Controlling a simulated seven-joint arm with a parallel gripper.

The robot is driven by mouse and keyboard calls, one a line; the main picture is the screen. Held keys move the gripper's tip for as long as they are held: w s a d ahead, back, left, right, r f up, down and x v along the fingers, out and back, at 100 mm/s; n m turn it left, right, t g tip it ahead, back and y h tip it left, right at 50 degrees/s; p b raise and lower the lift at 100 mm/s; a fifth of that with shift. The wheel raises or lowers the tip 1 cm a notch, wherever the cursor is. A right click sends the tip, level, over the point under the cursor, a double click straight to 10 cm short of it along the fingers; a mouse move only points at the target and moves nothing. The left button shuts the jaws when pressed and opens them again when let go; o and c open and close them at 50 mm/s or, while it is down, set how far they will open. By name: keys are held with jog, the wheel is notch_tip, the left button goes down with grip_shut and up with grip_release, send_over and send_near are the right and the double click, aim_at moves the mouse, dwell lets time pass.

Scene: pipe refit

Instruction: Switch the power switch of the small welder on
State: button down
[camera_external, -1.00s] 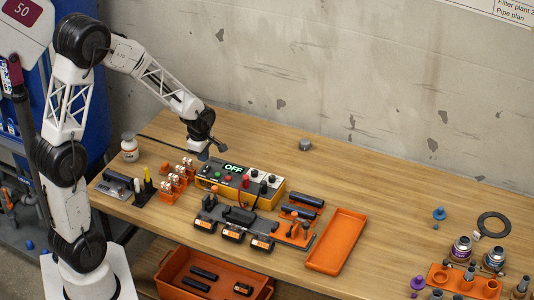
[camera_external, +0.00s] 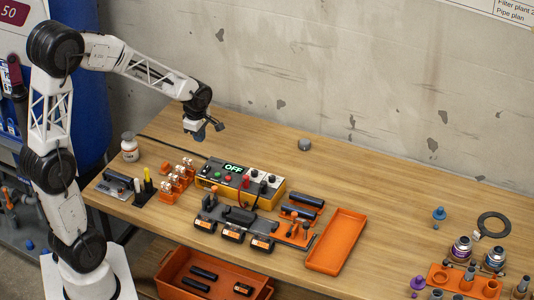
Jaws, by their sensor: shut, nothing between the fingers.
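The small welder (camera_external: 240,184) is a grey and yellow box on the wooden table, with a lit green display reading OFF, a row of small coloured buttons and several dark knobs on its top. Which of these controls is the power switch is too small to tell. My gripper (camera_external: 199,136) is shut and empty. It hangs above the table behind the welder's left end, apart from it, pointing down.
An orange tray (camera_external: 337,241) lies to the right. A grey knob (camera_external: 305,145) stands on clear table behind.

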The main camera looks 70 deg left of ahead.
dwell(0.3)
jog(key=shift+w+d+g+y, duration=0.2)
jog(key=shift+w+g+y, duration=0.4)
jog(key=shift+w, duration=0.5)
jog(key=shift+w+d+g+y, duration=0.15)
jog(key=shift+w+g+y, duration=0.25)
jog(key=shift+w+g, duration=0.5)
jog(key=shift+w+f, duration=0.1)
jog(key=shift+f, duration=0.1)
send_over(207, 167)
jog(key=f, duration=1)
jog(key=shift+w+d+f, duration=0.15)
jog(key=shift+d+f, duration=0.2)
jog(key=shift+f, duration=0.05)
jog(key=shift+w+a+f, duration=0.1)
jog(key=shift+f, duration=1.1)
